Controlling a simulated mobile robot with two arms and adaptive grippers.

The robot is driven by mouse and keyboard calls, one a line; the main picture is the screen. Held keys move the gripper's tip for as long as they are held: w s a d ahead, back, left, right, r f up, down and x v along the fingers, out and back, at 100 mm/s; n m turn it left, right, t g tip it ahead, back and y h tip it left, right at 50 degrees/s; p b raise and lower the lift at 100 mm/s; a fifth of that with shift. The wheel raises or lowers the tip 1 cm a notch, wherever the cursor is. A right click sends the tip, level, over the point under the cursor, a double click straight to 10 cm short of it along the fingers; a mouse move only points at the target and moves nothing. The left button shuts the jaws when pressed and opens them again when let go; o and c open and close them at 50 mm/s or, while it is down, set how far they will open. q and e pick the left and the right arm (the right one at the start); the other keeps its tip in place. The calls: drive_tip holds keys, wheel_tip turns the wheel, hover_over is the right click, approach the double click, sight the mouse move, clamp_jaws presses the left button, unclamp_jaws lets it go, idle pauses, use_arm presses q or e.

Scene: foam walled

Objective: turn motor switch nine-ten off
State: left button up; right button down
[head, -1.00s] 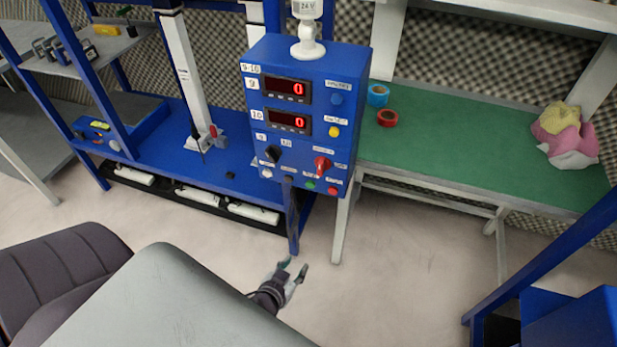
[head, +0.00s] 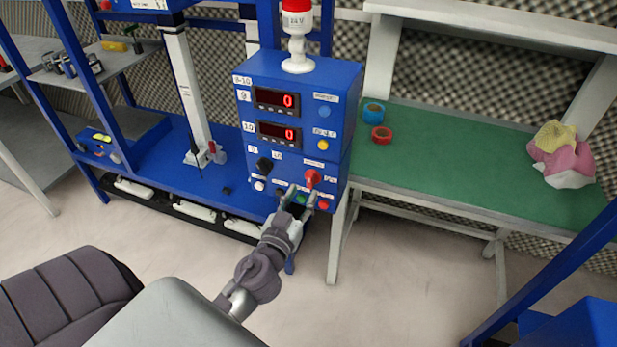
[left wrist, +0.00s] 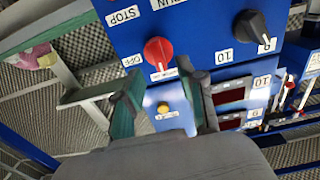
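The blue control box (head: 340,90) stands at the bench edge. Its red rotary switch (head: 312,178) is low on the right of the front face. In the left wrist view, the red switch (left wrist: 158,52) appears inverted beside an "OFF" label, its pale mark toward another label partly hidden by a finger. A black selector knob (head: 264,164) sits to its left, marked 9 and 10; it also shows in the left wrist view (left wrist: 250,25). My left gripper (head: 299,195) is open and empty just below and in front of the red switch, fingers apart (left wrist: 160,88). My right gripper is out of view.
Small push buttons, including a green one (head: 301,198) and a red one (head: 323,205), lie close to the fingers. Two displays (head: 277,99) read 0. A green-topped table (head: 440,155) with tape rolls and cloths stands right. Open floor lies in front.

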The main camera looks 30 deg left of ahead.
sight(309, 183)
use_arm(q)
drive_tip(key=p+x, duration=0.1)
drive_tip(key=x, duration=0.4)
clamp_jaws()
